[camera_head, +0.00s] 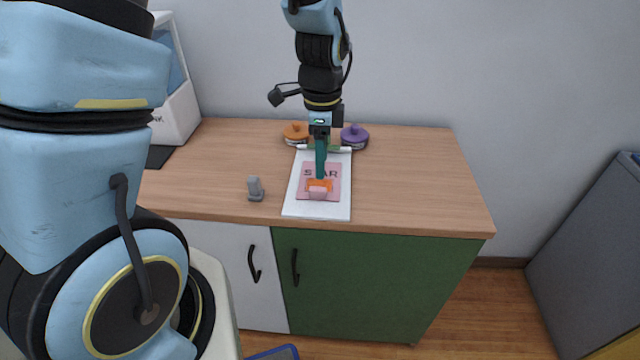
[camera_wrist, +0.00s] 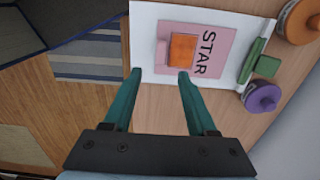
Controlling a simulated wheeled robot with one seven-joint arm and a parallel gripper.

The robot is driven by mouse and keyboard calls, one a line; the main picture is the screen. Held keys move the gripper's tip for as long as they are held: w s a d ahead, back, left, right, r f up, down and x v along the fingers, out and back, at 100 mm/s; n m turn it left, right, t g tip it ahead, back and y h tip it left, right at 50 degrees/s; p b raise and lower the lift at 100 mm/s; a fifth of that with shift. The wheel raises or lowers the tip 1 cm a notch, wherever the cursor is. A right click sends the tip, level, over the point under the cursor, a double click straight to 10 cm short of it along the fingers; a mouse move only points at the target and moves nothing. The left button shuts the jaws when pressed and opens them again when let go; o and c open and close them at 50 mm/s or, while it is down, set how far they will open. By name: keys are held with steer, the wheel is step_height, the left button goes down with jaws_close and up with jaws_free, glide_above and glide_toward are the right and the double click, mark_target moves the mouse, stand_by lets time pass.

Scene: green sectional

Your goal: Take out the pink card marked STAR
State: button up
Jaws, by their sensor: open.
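The pink card marked STAR (camera_head: 335,190) lies flat on a white board (camera_head: 343,211) on the wooden counter. It also shows in the wrist view (camera_wrist: 222,40). An orange block (camera_wrist: 182,48) sits on the card, with a small pink tab (camera_wrist: 161,52) beside it at the card's edge. A green clip-like piece (camera_wrist: 252,62) crosses the board's far end, beyond the lettering. My gripper (camera_wrist: 160,74) is open and empty, its teal fingers spread. In the head view my gripper (camera_head: 320,172) is over the card and hides part of the lettering. Its exact height is unclear.
Behind the board stand an orange round-lidded object (camera_head: 296,131) and a purple one (camera_head: 354,135). A small grey object (camera_head: 255,188) stands left of the board. A white bin-like unit (camera_head: 178,115) is at the back left. The counter's right side is clear.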

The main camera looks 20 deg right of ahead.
mark_target(318, 188)
step_height(318, 188, down, 3)
steer(key=shift+r, duration=0.15)
steer(key=f+p, duration=0.1)
steer(key=f, duration=0.1)
steer(key=f+p, duration=0.1)
steer(key=f, duration=0.1)
steer(key=shift+w+a, duration=0.2)
steer(key=shift+a, duration=0.2)
steer(key=shift+f, duration=0.65)
steer(key=shift+c, duration=0.2)
jaws_close()
